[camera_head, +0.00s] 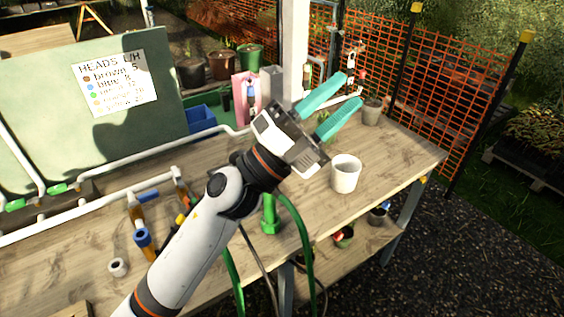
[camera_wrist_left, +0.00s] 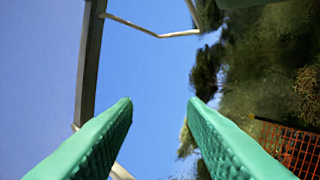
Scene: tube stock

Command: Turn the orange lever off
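I cannot clearly pick out an orange lever in either view. Brown-orange fittings (camera_head: 134,207) with blue parts stand on the bench at left, beside my left forearm. Small red and white parts (camera_head: 352,50) show near the post behind the bench, too small to make out. My left gripper (camera_head: 352,88) is over the back right of the bench, its teal fingers spread apart and pointing up and right. In the left wrist view the same gripper (camera_wrist_left: 160,100) is open, with nothing between the fingers. My right gripper is in neither view.
A white cup (camera_head: 345,174) stands on the wooden bench (camera_head: 408,150), below the gripper. A grey pot (camera_head: 372,112) is at the back right. White pipes (camera_head: 150,150) cross the left half. Orange mesh fence (camera_head: 440,90) runs behind. A green board (camera_head: 40,110) stands at left.

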